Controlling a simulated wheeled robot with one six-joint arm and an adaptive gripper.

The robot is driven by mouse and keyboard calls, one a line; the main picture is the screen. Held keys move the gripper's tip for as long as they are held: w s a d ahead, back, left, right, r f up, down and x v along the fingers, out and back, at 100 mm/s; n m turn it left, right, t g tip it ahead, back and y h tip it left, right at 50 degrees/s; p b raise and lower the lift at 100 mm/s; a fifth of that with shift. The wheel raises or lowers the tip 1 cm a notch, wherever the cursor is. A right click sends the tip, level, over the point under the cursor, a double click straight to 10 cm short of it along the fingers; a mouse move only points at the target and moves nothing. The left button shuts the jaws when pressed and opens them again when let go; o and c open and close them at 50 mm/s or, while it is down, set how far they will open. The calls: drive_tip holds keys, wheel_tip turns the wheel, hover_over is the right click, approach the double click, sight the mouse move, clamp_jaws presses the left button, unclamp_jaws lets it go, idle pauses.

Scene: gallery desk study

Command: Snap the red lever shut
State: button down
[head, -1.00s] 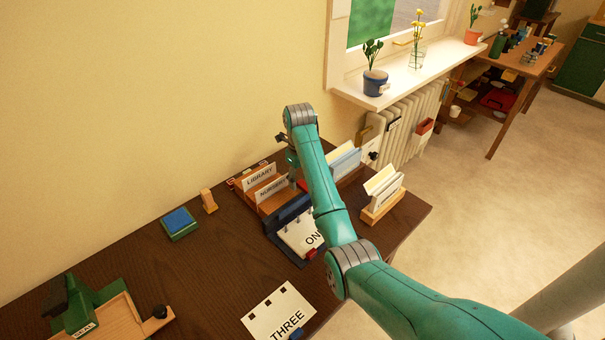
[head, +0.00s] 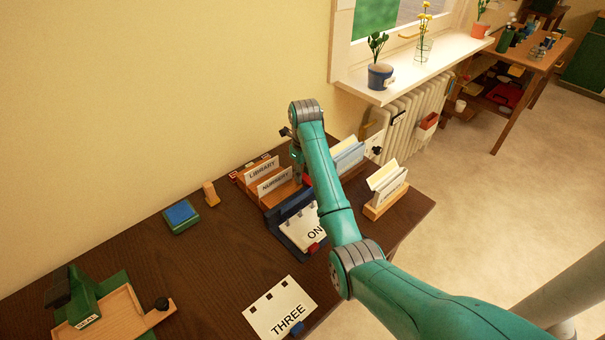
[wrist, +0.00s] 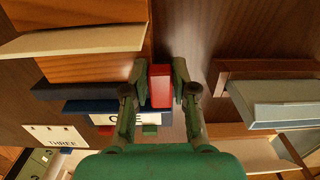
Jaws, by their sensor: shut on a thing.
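The red lever (wrist: 161,86) shows in the wrist view as a red block between the two fingers of my gripper (wrist: 160,92), which is shut on it. In the head view a bit of the red lever (head: 307,179) shows beside my arm, at the far end of a dark blue desk device (head: 289,208). My gripper (head: 298,172) is partly hidden there by my arm. A white card marked "ON", its rest covered, sits in the device. A small red piece (head: 314,248) is at the device's near end. The lever's exact angle is hard to see.
Wooden holders with LIBRARY (head: 262,168) and NURSERY (head: 274,182) cards stand close behind the device. A card stand (head: 384,203) is to the right. A THREE card (head: 280,309) lies in front. The dark desk (head: 200,265) is clear at left of centre.

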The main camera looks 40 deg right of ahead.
drive_tip(key=t, duration=0.1)
drive_tip(key=s+r+t, duration=0.1)
drive_tip(key=s+t, duration=0.1)
drive_tip(key=t, duration=0.1)
drive_tip(key=shift+s+r, duration=0.1)
drive_tip(key=shift+r, duration=0.15)
drive_tip(key=s+t, duration=0.1)
drive_tip(key=t, duration=0.1)
drive_tip(key=s+t, duration=0.1)
drive_tip(key=shift+d+r+t, duration=0.1)
drive_tip(key=shift+r+t, duration=0.2)
drive_tip(key=shift+t, duration=0.1)
drive_tip(key=s+t, duration=0.1)
drive_tip(key=t, duration=0.2)
drive_tip(key=s+t, duration=0.2)
drive_tip(key=t, duration=0.1)
drive_tip(key=shift+s+f, duration=0.15)
drive_tip(key=shift+s, duration=0.05)
drive_tip(key=shift+s+d+f+t+y, duration=0.1)
drive_tip(key=shift+s+f+t+y, duration=0.15)
drive_tip(key=shift+t, duration=0.4)
drive_tip(key=shift+s+f+t+y, duration=0.15)
drive_tip(key=shift+s+t, duration=0.2)
drive_tip(key=shift+t, duration=0.3)
drive_tip(key=c, duration=0.9)
unclamp_jaws()
drive_tip(key=shift+r, duration=0.1)
